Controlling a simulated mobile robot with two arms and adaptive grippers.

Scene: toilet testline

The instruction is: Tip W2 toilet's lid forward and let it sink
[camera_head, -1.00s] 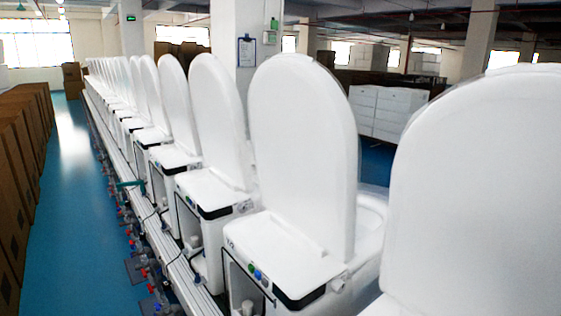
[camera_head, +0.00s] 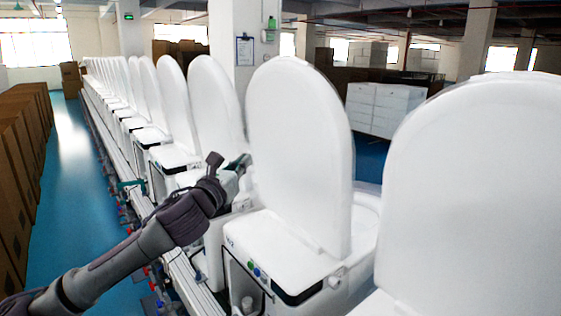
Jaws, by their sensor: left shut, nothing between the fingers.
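The W2 toilet (camera_head: 262,226) stands in the row, with its mark on the back corner of its white body. Its lid (camera_head: 300,160) is upright and shows its broad back face. My left gripper (camera_head: 243,163) is at the lid's left edge, about halfway up, in front of the neighbouring toilet (camera_head: 215,110) in this view. Its fingers are shut with nothing between them. Their tips are small and close to the lid edge, and I cannot tell whether they touch it. My right gripper is not in view.
Another upright lid (camera_head: 475,190) stands close on the right. More toilets with raised lids run back to the left on a pale conveyor line (camera_head: 180,270) with pipes and valves. Stacked brown boxes (camera_head: 20,150) line the left of the blue aisle (camera_head: 75,180).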

